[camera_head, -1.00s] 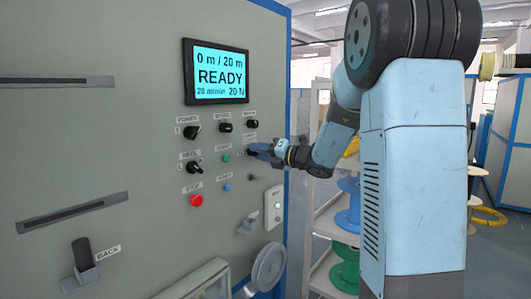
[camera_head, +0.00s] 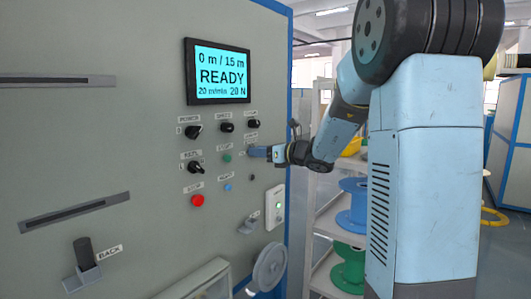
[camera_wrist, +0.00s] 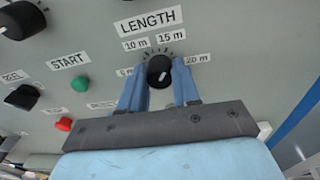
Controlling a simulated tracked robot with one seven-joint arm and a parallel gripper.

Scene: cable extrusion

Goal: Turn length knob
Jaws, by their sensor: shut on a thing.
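The black length knob (camera_wrist: 159,68) shows in the wrist view under the LENGTH label, ringed by tick marks and small plates including 10 m, 15 m and 20 m. Its white mark slants toward the upper right. My gripper (camera_wrist: 160,75) has one blue finger on each side of the knob and is shut on it. In the head view my gripper (camera_head: 254,152) reaches the panel from the right and hides the knob. The screen (camera_head: 219,72) reads 0 m / 15 m, READY, 20 m/min, 20 N.
The green start button (camera_wrist: 80,84) and red button (camera_wrist: 64,124) lie left of the knob. Other black knobs (camera_head: 226,127) sit close above and left on the panel. A handwheel (camera_head: 269,267) juts out below. A shelf with spools (camera_head: 352,205) stands right of the panel.

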